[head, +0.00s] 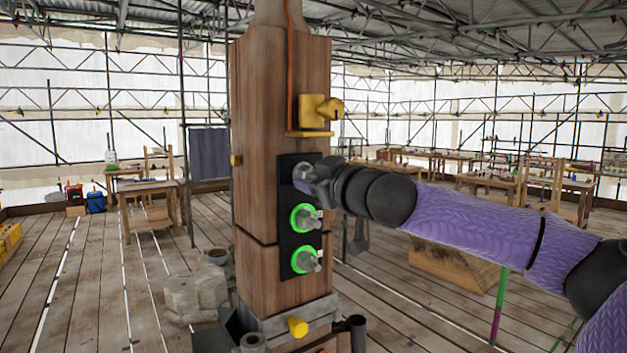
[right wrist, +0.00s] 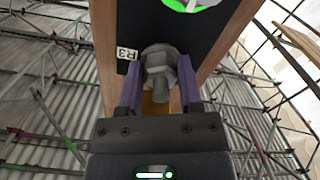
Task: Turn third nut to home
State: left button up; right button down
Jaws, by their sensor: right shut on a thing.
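A black plate (head: 286,240) on a wooden post carries three grey nuts in a column. The middle nut (head: 307,218) and lower nut (head: 308,261) each sit in a lit green ring. In the right wrist view the purple fingers of the gripper (right wrist: 160,72) are shut on this grey nut (right wrist: 158,58), one on each side. A white label R3 (right wrist: 127,55) is beside it. No green ring shows around this nut. My left gripper is out of view.
The wooden post (head: 262,120) stands upright in front of me. A yellow fitting (head: 314,107) on a small ledge juts out above the plate. A stone block (head: 195,292) lies at the post's left. Workbenches stand farther back.

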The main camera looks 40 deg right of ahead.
jog(key=shift+f, duration=0.25)
jog(key=c, duration=0.6)
grip_release()
jog(key=o, duration=0.3)
jog(key=shift+r, duration=0.2)
jog(key=shift+o, duration=0.2)
jog(key=shift+s, duration=0.1)
jog(key=s+a+b, duration=0.1)
jog(key=s+b, duration=0.5)
jog(key=s, duration=0.3)
jog(key=shift+s, duration=0.4)
